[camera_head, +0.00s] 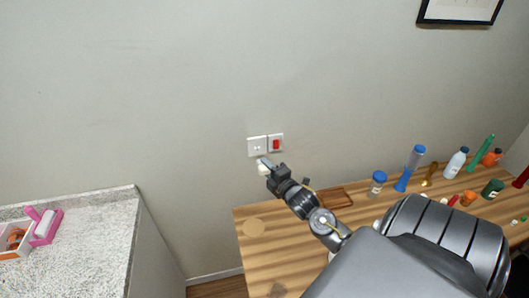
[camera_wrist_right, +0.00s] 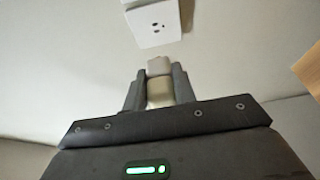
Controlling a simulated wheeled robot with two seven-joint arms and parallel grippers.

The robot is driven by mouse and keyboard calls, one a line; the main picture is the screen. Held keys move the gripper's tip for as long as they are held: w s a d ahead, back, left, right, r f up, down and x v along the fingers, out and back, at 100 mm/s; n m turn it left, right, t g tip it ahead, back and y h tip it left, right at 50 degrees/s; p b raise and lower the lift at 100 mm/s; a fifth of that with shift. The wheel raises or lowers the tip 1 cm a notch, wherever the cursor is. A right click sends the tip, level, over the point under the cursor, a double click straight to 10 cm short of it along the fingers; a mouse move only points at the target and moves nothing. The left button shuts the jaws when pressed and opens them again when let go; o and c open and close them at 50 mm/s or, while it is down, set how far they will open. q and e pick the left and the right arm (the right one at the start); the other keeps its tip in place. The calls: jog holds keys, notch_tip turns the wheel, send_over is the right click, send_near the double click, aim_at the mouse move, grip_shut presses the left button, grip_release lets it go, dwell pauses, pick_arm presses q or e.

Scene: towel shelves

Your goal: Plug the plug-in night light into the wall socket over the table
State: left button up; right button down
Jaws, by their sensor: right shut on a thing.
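My right gripper (camera_head: 266,168) is shut on the night light (camera_head: 262,164), a small pale piece held in front of the wall just below the socket. In the right wrist view the night light (camera_wrist_right: 159,68) sits between the two fingers (camera_wrist_right: 158,88) of my right gripper, its far end pointing towards the socket. The white wall socket (camera_head: 256,147) is on the wall over the table; in the right wrist view it (camera_wrist_right: 156,27) shows dark holes. A gap of wall shows between the night light and the socket there. My left gripper is not in view.
A switch plate with a red rocker (camera_head: 276,143) adjoins the socket on its right. The wooden table (camera_head: 252,256) holds a brown tray (camera_head: 336,198) and several bottles, such as a blue-capped jar (camera_head: 377,184), towards the right. A speckled counter (camera_head: 90,250) stands at left.

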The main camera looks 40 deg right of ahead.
aim_at(257, 147)
jog(key=shift+s+d, duration=0.15)
jog(key=shift+s, duration=0.05)
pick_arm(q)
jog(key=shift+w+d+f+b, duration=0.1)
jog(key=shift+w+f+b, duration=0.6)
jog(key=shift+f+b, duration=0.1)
pick_arm(e)
jog(key=w+d, duration=0.3)
jog(key=w, duration=0.2)
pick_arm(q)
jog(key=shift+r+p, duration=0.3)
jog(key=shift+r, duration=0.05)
pick_arm(e)
jog(key=shift+w, duration=0.15)
dwell(0.9)
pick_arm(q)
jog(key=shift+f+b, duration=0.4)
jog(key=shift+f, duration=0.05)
pick_arm(e)
jog(key=shift+w+d, duration=0.45)
jog(key=shift+w, duration=0.3)
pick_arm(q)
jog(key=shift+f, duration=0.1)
pick_arm(e)
jog(key=shift+w+d, duration=0.15)
jog(key=shift+w, duration=0.05)
jog(key=c, duration=1.1)
grip_release()
jog(key=shift+w, duration=0.1)
jog(key=shift+o, duration=0.2)
